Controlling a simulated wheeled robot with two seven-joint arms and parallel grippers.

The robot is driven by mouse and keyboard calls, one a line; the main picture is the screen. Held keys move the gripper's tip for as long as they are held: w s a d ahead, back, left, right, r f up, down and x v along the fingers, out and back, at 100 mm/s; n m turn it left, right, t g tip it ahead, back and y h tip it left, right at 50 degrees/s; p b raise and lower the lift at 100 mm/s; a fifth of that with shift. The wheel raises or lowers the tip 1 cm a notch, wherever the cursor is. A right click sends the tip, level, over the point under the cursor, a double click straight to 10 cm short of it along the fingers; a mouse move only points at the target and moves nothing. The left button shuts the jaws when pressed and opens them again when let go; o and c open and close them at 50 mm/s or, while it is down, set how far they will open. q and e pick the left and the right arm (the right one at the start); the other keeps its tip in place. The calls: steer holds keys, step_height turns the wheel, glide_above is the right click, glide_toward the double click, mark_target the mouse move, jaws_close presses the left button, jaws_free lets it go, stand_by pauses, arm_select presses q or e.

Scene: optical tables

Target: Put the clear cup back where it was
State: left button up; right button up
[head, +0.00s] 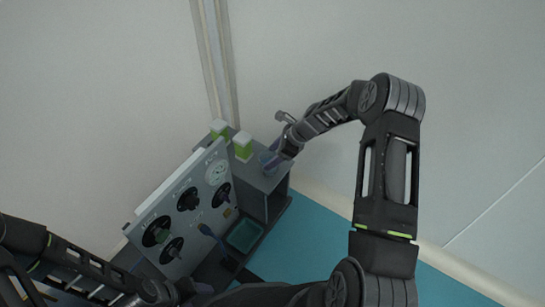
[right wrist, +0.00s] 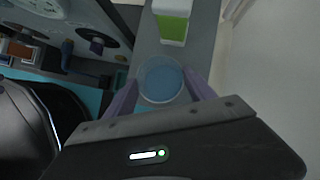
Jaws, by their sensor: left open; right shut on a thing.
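The clear cup (right wrist: 160,80) is a round, bluish see-through cup in the right wrist view. My right gripper (right wrist: 162,92) is shut on it, with one purple finger on each side. In the head view the right gripper (head: 274,161) is over the right end of the grey shelf's top (head: 262,178), and the cup is mostly hidden by the fingers. I cannot tell whether the cup's base touches the shelf. My left gripper (head: 188,290) is open, low in the head view near the front of the panel, and partly hidden.
A light panel with black dials (head: 188,199) stands in front. A teal tray (head: 244,235) lies below, beside a blue-handled tool (head: 208,232). Teal table surface (head: 310,243) is clear at right.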

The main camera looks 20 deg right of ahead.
steer(key=shift+f, duration=0.2)
steer(key=shift+f, duration=0.15)
steer(key=o, duration=1.8)
steer(key=shift+d+r, duration=0.1)
steer(key=shift+r, duration=0.4)
steer(key=p+v, duration=0.3)
steer(key=v, duration=0.8)
steer(key=shift+s+r, duration=0.2)
